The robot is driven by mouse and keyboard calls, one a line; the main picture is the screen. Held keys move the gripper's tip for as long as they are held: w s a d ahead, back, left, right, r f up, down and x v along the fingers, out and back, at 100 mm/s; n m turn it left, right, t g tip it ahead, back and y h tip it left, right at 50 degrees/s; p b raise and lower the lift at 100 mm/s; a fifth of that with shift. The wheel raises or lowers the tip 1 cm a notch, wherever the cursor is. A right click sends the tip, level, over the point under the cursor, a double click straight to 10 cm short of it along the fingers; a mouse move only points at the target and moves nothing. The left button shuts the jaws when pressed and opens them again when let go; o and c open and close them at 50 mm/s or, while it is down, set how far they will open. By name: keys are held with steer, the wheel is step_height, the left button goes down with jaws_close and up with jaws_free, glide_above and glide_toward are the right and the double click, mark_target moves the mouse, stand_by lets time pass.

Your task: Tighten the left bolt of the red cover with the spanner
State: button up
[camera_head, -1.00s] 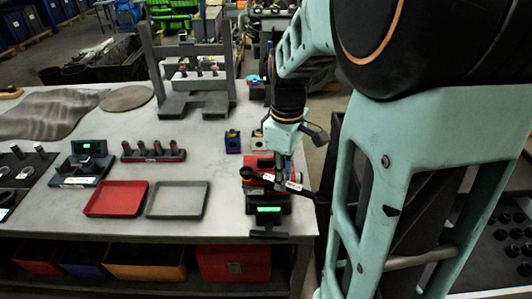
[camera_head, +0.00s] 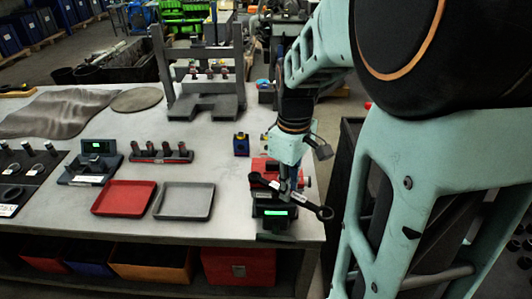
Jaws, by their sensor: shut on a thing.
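The red cover (camera_head: 263,166) is at the right end of the bench, on a dark unit with a lit green display (camera_head: 276,213). It is partly hidden behind my gripper and the spanner. My gripper (camera_head: 287,186) points down over it and is shut on the middle of the dark spanner (camera_head: 309,204). The spanner lies across the front of the cover, one end to the left by the cover and its ring end out to the right. The left bolt cannot be made out, and I cannot tell whether the spanner sits on it.
A blue block (camera_head: 241,145) stands just behind left of the cover. A red tray (camera_head: 124,197) and a grey tray (camera_head: 185,201) lie to the left. A rack of several red-and-dark pieces (camera_head: 161,155) and a grey press frame (camera_head: 203,103) stand farther back.

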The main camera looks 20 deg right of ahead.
jaws_close()
steer(key=shift+r+p, duration=1.1)
steer(key=shift+r, duration=0.7)
step_height(320, 180, up, 6)
steer(key=shift+s, duration=0.1)
